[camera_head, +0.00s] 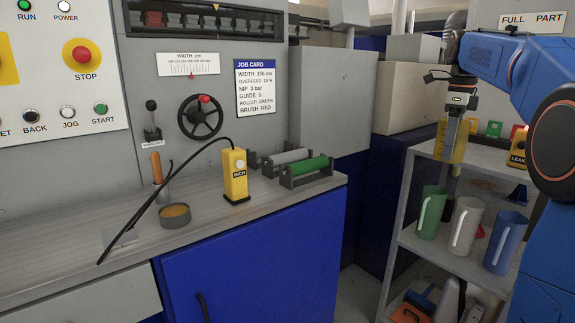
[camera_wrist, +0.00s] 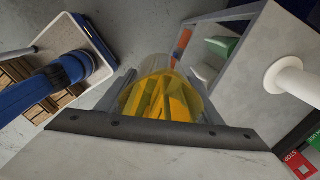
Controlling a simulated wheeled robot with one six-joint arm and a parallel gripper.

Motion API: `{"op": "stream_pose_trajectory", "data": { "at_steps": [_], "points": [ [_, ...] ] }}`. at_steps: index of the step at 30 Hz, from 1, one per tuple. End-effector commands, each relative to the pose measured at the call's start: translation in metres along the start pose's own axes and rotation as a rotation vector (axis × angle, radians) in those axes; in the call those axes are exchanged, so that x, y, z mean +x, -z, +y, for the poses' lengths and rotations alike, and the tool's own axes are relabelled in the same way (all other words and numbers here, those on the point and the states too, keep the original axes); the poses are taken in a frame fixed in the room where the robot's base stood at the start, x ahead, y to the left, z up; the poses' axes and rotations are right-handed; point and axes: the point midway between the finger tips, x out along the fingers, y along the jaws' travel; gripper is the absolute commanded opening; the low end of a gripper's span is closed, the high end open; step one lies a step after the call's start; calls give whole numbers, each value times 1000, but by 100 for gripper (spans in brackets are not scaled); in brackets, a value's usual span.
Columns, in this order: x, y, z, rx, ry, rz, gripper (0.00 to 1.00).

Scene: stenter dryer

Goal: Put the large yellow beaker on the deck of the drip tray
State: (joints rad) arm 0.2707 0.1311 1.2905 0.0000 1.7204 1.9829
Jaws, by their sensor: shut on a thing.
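The large yellow beaker (camera_head: 452,145) is see-through and hangs at the upper right in the head view, by the top of the grey shelf unit. My gripper (camera_head: 456,122) points down and is shut on it. In the wrist view the yellow beaker (camera_wrist: 162,92) sits between the two fingers of my gripper (camera_wrist: 165,105). Whether its base touches anything is not clear. I cannot make out the drip tray for certain in either view.
The shelf unit (camera_head: 407,185) carries a green jug (camera_head: 431,212), a white jug (camera_head: 464,226) and a blue jug (camera_head: 503,242) on a lower board. A yellow LEAK device (camera_head: 518,147) stands on top. The worktop (camera_head: 70,255) at left holds a yellow pendant (camera_head: 235,174).

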Motion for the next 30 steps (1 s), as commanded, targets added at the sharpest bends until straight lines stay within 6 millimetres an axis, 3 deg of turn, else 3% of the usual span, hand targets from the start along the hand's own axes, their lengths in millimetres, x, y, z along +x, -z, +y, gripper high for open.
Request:
{"op": "stream_pose_trajectory", "data": {
  "at_steps": [5,16,22,30],
  "points": [
    [46,-21,-21,-137,-5,2,37],
    [201,-84,-65,-596,-6,1,37],
    [290,-113,-73,-856,-7,1,37],
    [415,-144,-63,-1224,-8,0,37]
  ]
}}
